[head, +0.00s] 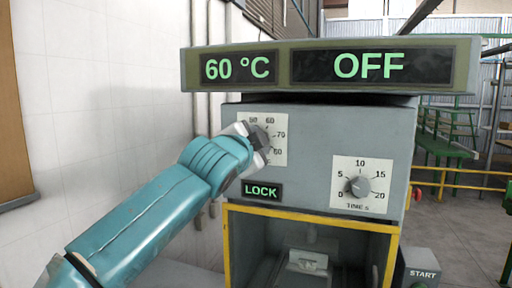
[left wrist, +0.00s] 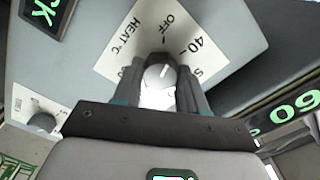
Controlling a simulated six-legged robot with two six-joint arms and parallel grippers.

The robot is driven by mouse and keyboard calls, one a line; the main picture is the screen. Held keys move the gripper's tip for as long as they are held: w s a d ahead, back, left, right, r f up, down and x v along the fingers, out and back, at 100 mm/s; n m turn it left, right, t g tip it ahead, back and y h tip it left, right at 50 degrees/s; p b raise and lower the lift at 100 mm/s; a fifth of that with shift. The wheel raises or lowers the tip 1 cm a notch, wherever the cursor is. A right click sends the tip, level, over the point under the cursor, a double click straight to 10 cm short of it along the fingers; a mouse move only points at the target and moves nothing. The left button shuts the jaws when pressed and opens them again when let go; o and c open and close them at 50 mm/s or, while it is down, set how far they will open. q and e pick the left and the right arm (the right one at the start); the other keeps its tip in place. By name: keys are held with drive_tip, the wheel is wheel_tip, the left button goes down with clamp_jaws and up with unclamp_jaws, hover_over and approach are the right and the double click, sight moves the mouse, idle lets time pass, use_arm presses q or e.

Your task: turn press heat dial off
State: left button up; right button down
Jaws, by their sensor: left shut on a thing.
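The heat dial (head: 262,137) is a grey knob on a white scale plate (head: 281,155) on the press front, upper left. My left gripper (head: 254,143) is shut on the knob, one finger on each side. In the left wrist view the knob (left wrist: 158,74) sits between the fingers, in front of the plate (left wrist: 140,38) marked HEAT °C, OFF and 40. Its short white mark leans up and right, roughly toward the OFF label; the exact setting is hard to tell. The display (head: 330,66) reads 60 °C and OFF. My right gripper is not in view.
A timer dial (head: 358,187) is at the lower right of the panel, and a lit LOCK sign (head: 262,191) is below the heat dial. A yellow-framed opening (head: 310,220) lies beneath. A START box (head: 421,270) stands at lower right. The display overhangs the panel.

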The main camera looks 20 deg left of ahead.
use_arm(q)
drive_tip(key=shift+r+n+b, duration=0.15)
drive_tip(key=shift+n+b, duration=0.05)
drive_tip(key=shift+n, duration=0.6)
drive_tip(key=shift+r+n+b, duration=0.15)
drive_tip(key=shift+n+b, duration=0.05)
drive_tip(key=shift+n, duration=0.6)
drive_tip(key=o, duration=0.9)
drive_tip(key=shift+o, duration=0.8)
drive_tip(key=shift+w+f, duration=0.1)
drive_tip(key=shift+f, duration=0.05)
drive_tip(key=s+b, duration=0.7)
drive_tip(key=s, duration=0.9)
drive_tip(key=shift+s+a+b, duration=0.15)
drive_tip(key=shift+a+b, duration=0.1)
drive_tip(key=shift+b, duration=0.1)
